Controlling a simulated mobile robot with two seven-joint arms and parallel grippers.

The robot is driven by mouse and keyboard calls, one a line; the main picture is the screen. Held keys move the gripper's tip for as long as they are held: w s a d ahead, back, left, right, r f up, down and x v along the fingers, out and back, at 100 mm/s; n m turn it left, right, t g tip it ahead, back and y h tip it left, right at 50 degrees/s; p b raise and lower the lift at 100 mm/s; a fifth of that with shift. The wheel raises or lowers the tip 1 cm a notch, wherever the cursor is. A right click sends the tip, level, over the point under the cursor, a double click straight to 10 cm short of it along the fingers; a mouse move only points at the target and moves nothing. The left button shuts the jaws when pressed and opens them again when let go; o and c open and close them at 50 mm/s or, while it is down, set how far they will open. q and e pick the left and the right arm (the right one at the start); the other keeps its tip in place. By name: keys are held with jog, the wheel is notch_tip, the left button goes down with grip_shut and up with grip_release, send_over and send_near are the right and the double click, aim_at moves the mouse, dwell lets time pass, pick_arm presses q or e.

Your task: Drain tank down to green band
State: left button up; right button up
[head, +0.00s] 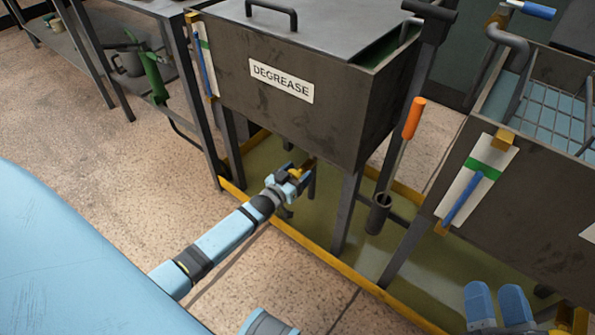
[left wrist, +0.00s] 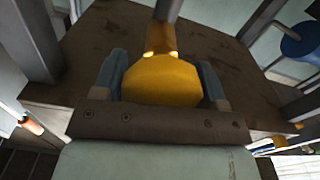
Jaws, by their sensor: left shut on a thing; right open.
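The dark DEGREASE tank (head: 310,115) stands on legs with its lid on. Its sight gauge (head: 203,60) on the left side has a white board, a green band near the top and a blue column; the column's top is near the band, too small to read exactly. My left gripper (head: 290,177) reaches under the tank and is shut on a yellow valve handle (left wrist: 160,80), which sits between both fingers in the left wrist view. My right gripper (head: 498,305) is open and empty at the lower right, partly cut off.
A second tank (head: 520,195) at the right has a gauge (head: 475,185) with a blue column reaching its green band. An orange-handled tool (head: 413,118) stands in a holder between the tanks. Yellow-edged floor tray (head: 345,270) lies below. A bench with a green can (head: 153,75) is at left.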

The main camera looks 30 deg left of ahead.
pick_arm(q)
jog(key=n+p, duration=0.1)
jog(key=n, duration=0.1)
jog(key=shift+a+r+n+p, duration=0.1)
jog(key=shift+r+n+p, duration=0.05)
jog(key=shift+n+p, duration=0.6)
jog(key=shift+n, duration=0.35)
jog(key=shift+a+f+n+p, duration=0.1)
jog(key=shift+f+n+p, duration=0.1)
jog(key=shift+n, duration=0.65)
jog(key=shift+f+n+p, duration=0.1)
jog(key=shift+n+p, duration=0.1)
jog(key=shift+n, duration=0.65)
pick_arm(e)
jog(key=shift+s+d+r+t+h, duration=0.1)
jog(key=shift+d+r+t+h, duration=0.1)
jog(key=shift+r, duration=0.4)
jog(key=shift+d+r+t+h, duration=0.1)
jog(key=shift+d+r+t, duration=0.1)
jog(key=shift+r, duration=0.35)
jog(key=shift+f, duration=0.1)
pick_arm(q)
jog(key=o, duration=0.9)
